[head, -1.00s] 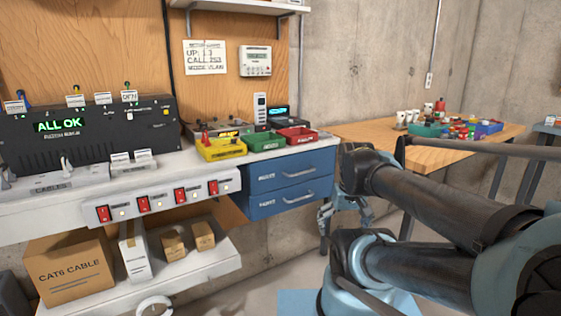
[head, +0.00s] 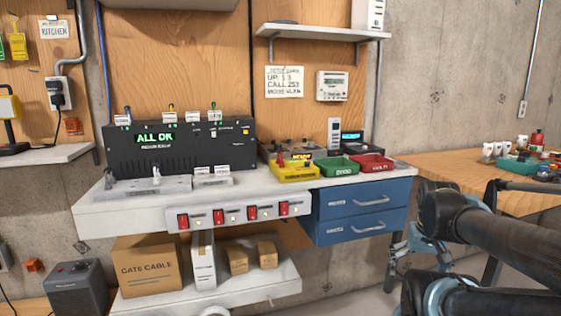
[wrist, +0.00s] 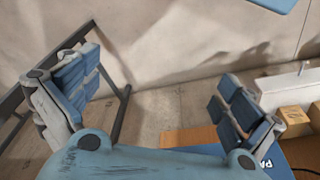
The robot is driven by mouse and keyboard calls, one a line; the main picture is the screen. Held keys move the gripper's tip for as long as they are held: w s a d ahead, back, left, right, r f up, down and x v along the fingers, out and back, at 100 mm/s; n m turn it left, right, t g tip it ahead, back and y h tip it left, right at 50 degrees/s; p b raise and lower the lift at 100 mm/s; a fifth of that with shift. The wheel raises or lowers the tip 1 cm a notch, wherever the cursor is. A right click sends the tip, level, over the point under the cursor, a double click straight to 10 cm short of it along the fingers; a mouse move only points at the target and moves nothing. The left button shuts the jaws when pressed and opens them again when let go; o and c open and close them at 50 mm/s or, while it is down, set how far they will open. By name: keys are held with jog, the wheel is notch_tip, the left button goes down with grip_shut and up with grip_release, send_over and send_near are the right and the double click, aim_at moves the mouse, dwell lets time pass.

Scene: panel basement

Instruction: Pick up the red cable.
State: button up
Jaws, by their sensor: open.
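I cannot make out a red cable in either view. The black patch box (head: 180,146) on the bench reads "ALL OK" and has small blue, yellow and green plug ends along its top. A grey holder (head: 135,188) with a few plug-like ends stands in front of it. Small red items show at the yellow bin (head: 294,173), but I cannot tell what they are. My gripper (head: 405,255) hangs right of the blue drawers, partly hidden by my arm. In the wrist view my gripper (wrist: 160,88) is open and empty, its padded fingers wide apart.
A green bin (head: 338,167) and a red bin (head: 371,163) stand beside the yellow one, above the blue drawers (head: 362,210). Red switches line the bench front. Boxes, one a CAT6 cable carton (head: 150,268), sit on the lower shelf. A wooden table (head: 470,180) stands right.

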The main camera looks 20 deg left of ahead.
jog(key=shift+c, duration=0.2)
jog(key=shift+s+r, duration=0.2)
jog(key=c, duration=0.4)
jog(key=w+a+r+n, duration=0.1)
jog(key=w+r, duration=0.1)
jog(key=r, duration=0.2)
jog(key=w+a+r+n, duration=0.2)
jog(key=r, duration=0.2)
jog(key=w+a+r+n, duration=0.2)
jog(key=r, duration=0.2)
jog(key=shift+w+r, duration=0.3)
jog(key=shift+r, duration=0.1)
jog(key=c, duration=0.4)
notch_tip(320, 180, up, 32)
jog(key=n+g, duration=0.2)
jog(key=n, duration=1.7)
send_over(280, 150)
jog(key=w, duration=0.1)
notch_tip(280, 150, down, 17)
jog(key=shift+a+f, duration=0.1)
jog(key=shift+f, duration=0.1)
